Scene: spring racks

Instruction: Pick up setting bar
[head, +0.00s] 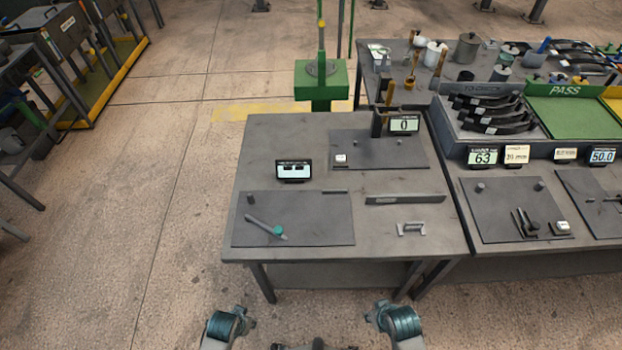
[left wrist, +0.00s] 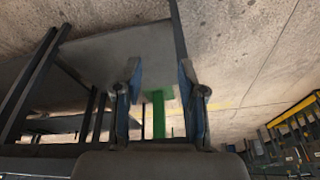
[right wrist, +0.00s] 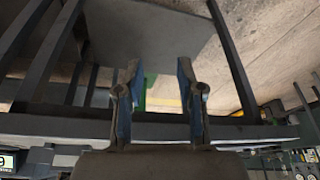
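A long, flat dark-grey bar (head: 405,199) lies on the right half of the near table (head: 300,175) in the head view. It may be the setting bar; no label confirms this. A thin grey rod with a green collar (head: 266,229) lies on the table's front-left plate. My left gripper (left wrist: 159,82) is open and empty in the left wrist view. My right gripper (right wrist: 155,78) is open and empty in the right wrist view. In the head view both hands are at the bottom, in front of the table and apart from everything on it.
A light-grey handle-shaped bracket (head: 411,229) lies in front of the flat bar. Two small displays (head: 293,171) (head: 404,124) stand on the table. A second bench (head: 480,255) with springs and trays adjoins on the right. Floor left of the table is clear.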

